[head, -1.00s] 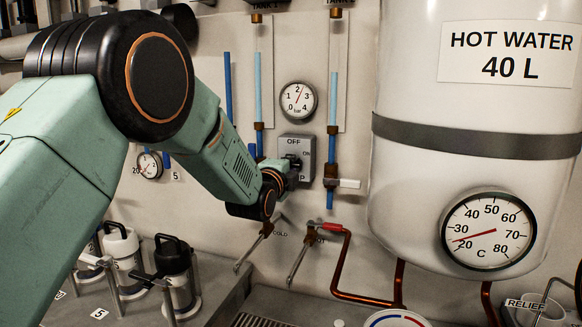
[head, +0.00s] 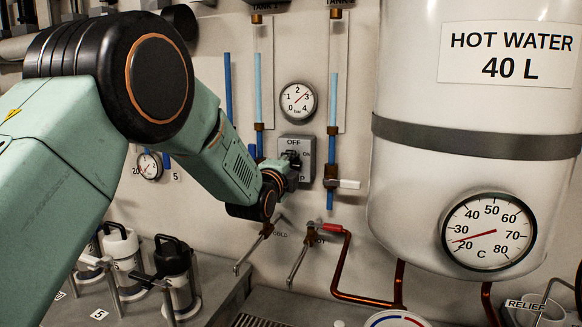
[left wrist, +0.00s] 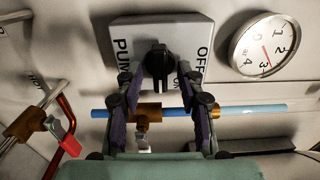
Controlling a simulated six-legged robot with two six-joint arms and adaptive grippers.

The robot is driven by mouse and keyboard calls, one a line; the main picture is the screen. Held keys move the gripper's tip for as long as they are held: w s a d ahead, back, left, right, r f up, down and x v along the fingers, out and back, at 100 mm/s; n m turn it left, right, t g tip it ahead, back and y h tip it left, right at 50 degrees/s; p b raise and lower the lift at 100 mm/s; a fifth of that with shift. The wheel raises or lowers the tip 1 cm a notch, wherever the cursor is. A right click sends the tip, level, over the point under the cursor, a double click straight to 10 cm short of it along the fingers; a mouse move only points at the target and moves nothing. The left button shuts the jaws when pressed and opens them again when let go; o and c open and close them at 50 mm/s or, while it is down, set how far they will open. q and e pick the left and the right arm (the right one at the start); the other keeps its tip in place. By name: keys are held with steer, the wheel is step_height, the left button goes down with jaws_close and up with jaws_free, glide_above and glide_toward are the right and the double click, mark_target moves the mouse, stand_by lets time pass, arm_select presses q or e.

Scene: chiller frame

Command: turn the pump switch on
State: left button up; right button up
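The pump switch is a grey box (head: 283,142) on the wall, marked OFF at the top and ON at the right. Its black knob (left wrist: 158,68) shows in the left wrist view, its long side upright in that picture, in line with the partly hidden ON mark. My left gripper (left wrist: 160,72) has one finger on each side of the knob, seemingly with small gaps. In the head view the left gripper (head: 292,160) covers the lower part of the box. My right gripper is in neither view.
A pressure gauge (head: 298,100) above the switch reads close to 3 bar. Cold and hot taps (head: 297,262) hang below. The hot water tank (head: 440,170) fills the right.

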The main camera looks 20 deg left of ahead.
arm_select(q)
steer(key=shift+s, duration=0.15)
steer(key=s, duration=1.1)
steer(key=shift+s+a, duration=0.2)
steer(key=shift+s, duration=0.15)
steer(key=s+f+n+g+b, duration=0.1)
steer(key=s+f+n+g, duration=0.3)
steer(key=s+f+n, duration=0.7)
steer(key=s+f+n+g, duration=0.3)
steer(key=f+n+g, duration=0.15)
steer(key=f, duration=1.25)
steer(key=s+f+n+g+b, duration=0.1)
steer(key=s+f+g, duration=0.3)
steer(key=s+f, duration=0.6)
steer(key=s+a+f+n+g+b, duration=0.1)
steer(key=s+f+g, duration=0.4)
steer(key=s, duration=1.6)
step_height(320, 180, down, 6)
steer(key=shift+r+n+y+b, duration=0.1)
steer(key=shift+n+y+b, duration=0.25)
steer(key=shift+n, duration=0.4)
